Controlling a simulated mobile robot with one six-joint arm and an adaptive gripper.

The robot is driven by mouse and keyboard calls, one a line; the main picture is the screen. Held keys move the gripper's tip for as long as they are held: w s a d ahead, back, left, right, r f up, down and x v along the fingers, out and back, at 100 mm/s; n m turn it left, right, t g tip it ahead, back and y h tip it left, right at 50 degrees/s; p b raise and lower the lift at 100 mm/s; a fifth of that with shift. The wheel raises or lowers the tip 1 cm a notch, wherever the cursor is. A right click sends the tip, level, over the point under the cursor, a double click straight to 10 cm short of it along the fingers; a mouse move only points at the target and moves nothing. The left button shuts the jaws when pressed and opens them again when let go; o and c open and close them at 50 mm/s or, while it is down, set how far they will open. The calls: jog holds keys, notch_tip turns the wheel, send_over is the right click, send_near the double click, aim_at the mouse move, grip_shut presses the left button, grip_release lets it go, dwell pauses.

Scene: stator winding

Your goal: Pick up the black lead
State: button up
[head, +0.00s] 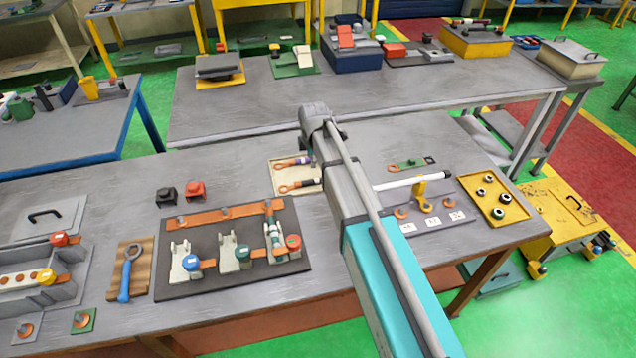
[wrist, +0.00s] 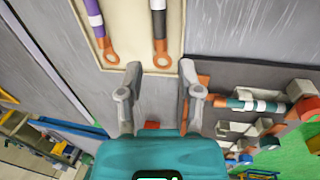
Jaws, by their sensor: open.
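The black lead (wrist: 159,22) lies on a cream tray (wrist: 128,50) in the wrist view, with an orange ring lug at its near end and a white band. In the head view the black lead (head: 304,184) lies in front of a purple lead (head: 292,163), on the same tray. The purple lead also shows in the wrist view (wrist: 96,22), left of the black one. My gripper (wrist: 160,70) is open and empty, its fingertips either side of the black lead's lug in the picture. Their height above the tray is hard to tell. My arm hides the tray's right part in the head view.
A dark board (head: 180,287) with copper bars and terminals lies left of my arm. Red and black blocks (head: 194,190) sit behind it. Right of my arm are a grey plate with a yellow hook (head: 421,193) and a yellow tray (head: 508,215) of nuts.

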jog(key=b, duration=0.7)
send_over(311, 181)
jog(key=s, duration=0.1)
jog(key=shift+f, duration=3.9)
jog(key=shift+w+a+f+b, duration=0.1)
jog(key=shift+w+f+b, duration=0.1)
jog(key=shift+f+b, duration=0.7)
jog(key=shift+w+a+f+b, duration=0.1)
jog(key=shift+w+f+b, duration=0.15)
jog(key=shift+f+b, duration=0.65)
jog(key=shift+w+a+f+b, duration=0.1)
jog(key=shift+w+f+b, duration=0.1)
jog(key=shift+f+b, duration=0.65)
jog(key=shift+r, duration=0.15)
grip_shut()
